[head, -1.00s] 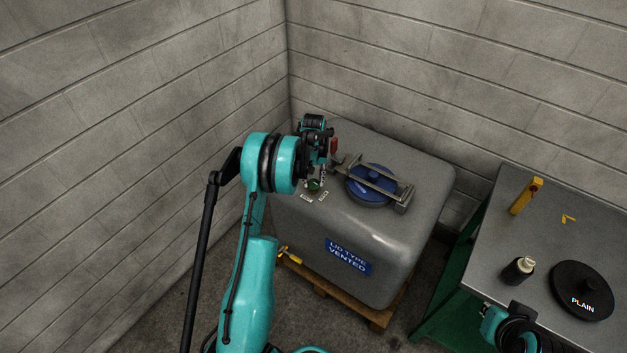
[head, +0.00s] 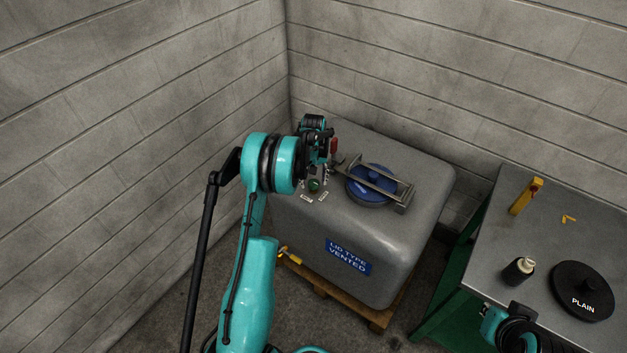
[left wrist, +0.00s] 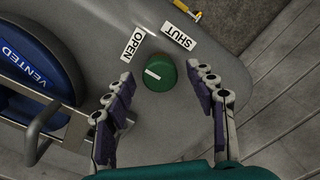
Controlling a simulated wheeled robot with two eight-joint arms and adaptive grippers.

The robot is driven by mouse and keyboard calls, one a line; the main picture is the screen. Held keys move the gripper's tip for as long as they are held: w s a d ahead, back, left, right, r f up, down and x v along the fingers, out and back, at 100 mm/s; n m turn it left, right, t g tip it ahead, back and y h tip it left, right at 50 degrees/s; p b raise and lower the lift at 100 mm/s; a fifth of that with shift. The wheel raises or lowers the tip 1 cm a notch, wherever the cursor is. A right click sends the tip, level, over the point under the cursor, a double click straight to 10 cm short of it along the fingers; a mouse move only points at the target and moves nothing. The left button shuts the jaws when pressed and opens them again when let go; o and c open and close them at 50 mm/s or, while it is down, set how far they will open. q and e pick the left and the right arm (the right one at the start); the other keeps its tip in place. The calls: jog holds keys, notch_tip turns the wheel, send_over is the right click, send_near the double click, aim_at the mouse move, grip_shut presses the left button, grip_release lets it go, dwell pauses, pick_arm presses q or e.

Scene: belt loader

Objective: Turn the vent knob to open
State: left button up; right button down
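The green round vent knob (left wrist: 159,73) sits on the grey tank top, with a white mark on its left part. The mark points left and slightly up in the left wrist view, towards the side of the OPEN label (left wrist: 132,45); the SHUT label (left wrist: 180,36) is at upper right. The knob also shows in the head view (head: 314,185). My left gripper (left wrist: 161,76) is open, its fingers apart on either side of the knob with visible gaps. It also shows in the head view (head: 326,172), just above the knob. My right gripper (head: 512,328) is partly visible at the bottom right; its fingers are unclear.
The grey tank (head: 300,221) stands on a wooden pallet in the corner. A blue VENTED lid (head: 360,190) under a metal clamp bar is right of the knob. A table (head: 478,240) at right holds a black PLAIN lid (head: 580,288), a dark bottle (head: 518,270) and a yellow item (head: 526,196).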

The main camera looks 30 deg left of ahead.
aim_at(314, 182)
pick_arm(q)
notch_tip(314, 182, up, 12)
dwell(0.6)
dwell(0.4)
